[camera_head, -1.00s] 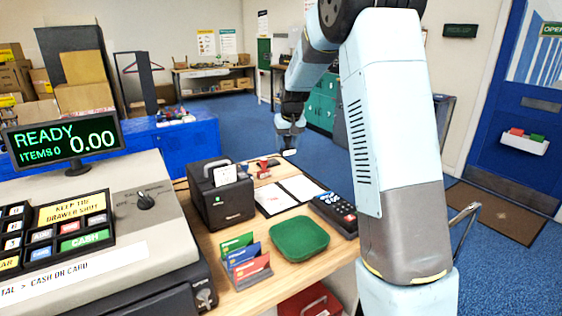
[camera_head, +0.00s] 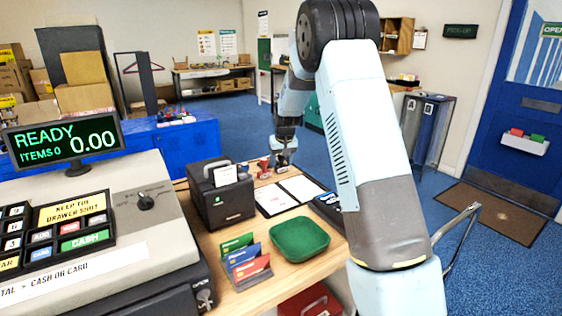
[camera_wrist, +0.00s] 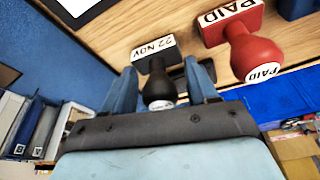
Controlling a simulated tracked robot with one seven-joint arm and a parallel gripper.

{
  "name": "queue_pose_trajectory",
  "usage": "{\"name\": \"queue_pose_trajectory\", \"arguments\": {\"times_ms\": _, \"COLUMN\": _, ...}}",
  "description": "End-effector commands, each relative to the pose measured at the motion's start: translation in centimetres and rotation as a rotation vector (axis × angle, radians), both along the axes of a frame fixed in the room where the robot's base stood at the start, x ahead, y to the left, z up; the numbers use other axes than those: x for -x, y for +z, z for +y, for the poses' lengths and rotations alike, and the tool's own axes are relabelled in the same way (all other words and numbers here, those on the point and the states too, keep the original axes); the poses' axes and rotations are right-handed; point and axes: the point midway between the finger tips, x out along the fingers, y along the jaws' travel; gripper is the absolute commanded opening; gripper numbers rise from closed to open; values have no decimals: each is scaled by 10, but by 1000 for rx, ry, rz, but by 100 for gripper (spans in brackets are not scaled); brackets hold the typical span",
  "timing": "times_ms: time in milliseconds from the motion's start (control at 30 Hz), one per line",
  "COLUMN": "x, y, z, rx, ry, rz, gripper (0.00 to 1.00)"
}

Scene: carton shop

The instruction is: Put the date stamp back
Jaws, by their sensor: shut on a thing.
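The date stamp (camera_wrist: 157,78) has a black handle and a white label reading "22 NOV". In the wrist view it is between the two fingers of my gripper (camera_wrist: 163,92), which is shut on it. A red PAID stamp (camera_wrist: 247,50) stands on the wooden counter just right of it. In the head view my gripper (camera_head: 283,163) is low at the counter's far end, beside the red stamp (camera_head: 263,167). The date stamp is too small to make out there. I cannot tell whether its base touches the counter.
Part of a blue stamp (camera_wrist: 297,8) shows beyond the red one. On the counter (camera_head: 240,285) are a black card printer-like box (camera_head: 222,203), white sheets (camera_head: 300,188), a green tray (camera_head: 300,239) and a card rack (camera_head: 245,265). The till (camera_head: 90,240) stands at left.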

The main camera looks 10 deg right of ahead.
Motion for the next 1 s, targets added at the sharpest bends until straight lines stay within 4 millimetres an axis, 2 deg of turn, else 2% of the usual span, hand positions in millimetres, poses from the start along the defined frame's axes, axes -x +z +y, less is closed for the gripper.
{"name": "queue_pose_trajectory", "arguments": {"times_ms": 200, "x": 0, "y": -1, "z": 0, "rx": 0, "ry": 0, "rz": 0, "gripper": 38}}
{"name": "queue_pose_trajectory", "arguments": {"times_ms": 233, "x": 0, "y": -1, "z": 0, "rx": 0, "ry": 0, "rz": 0, "gripper": 59}}
{"name": "queue_pose_trajectory", "arguments": {"times_ms": 500, "x": 0, "y": -1, "z": -1, "rx": 0, "ry": 0, "rz": 0, "gripper": 84}}
{"name": "queue_pose_trajectory", "arguments": {"times_ms": 800, "x": 0, "y": 2, "z": -1, "rx": 1, "ry": -1, "rz": -1, "gripper": 84}}
{"name": "queue_pose_trajectory", "arguments": {"times_ms": 1000, "x": 7, "y": 25, "z": -2, "rx": 1, "ry": 0, "rz": -3, "gripper": 84}}
